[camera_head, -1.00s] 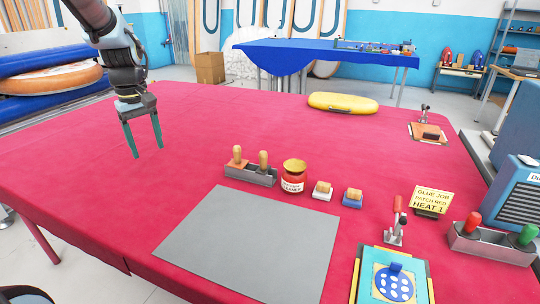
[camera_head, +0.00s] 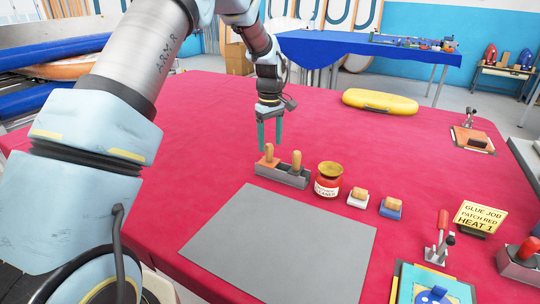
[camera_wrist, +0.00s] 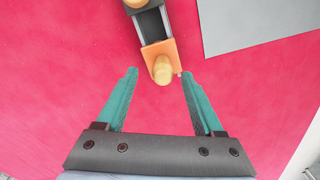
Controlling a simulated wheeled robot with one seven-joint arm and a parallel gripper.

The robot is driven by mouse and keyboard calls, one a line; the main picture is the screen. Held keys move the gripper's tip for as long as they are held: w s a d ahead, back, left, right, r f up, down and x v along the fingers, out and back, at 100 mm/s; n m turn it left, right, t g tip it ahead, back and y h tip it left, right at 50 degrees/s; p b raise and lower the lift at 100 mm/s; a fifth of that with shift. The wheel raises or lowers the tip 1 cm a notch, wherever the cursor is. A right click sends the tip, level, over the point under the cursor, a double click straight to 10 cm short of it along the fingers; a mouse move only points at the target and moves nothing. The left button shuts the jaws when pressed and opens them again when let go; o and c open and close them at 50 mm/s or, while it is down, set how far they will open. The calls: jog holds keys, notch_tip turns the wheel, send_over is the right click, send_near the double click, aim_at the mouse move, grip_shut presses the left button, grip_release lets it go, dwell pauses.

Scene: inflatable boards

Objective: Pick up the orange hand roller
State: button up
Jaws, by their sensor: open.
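The orange hand roller (camera_head: 268,159) has an orange body and a wooden knob handle. It stands upright at the left end of a grey holder (camera_head: 293,179) on the red-covered table. It also shows in the wrist view (camera_wrist: 162,68), with its handle pointing toward the camera. My gripper (camera_head: 270,138) points down above the roller, open and empty. In the wrist view the teal fingers (camera_wrist: 159,76) lie on either side of the handle's near end. I cannot tell the exact height gap.
A second wooden-handled tool (camera_head: 296,160) stands in the same holder. A grey mat (camera_head: 280,245) lies in front. The table left of the holder is clear.

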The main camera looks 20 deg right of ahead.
aim_at(269, 157)
jog(key=shift+a+f+p, duration=0.15)
jog(key=shift+f+p, duration=0.7)
jog(key=shift+f, duration=1.3)
grip_shut()
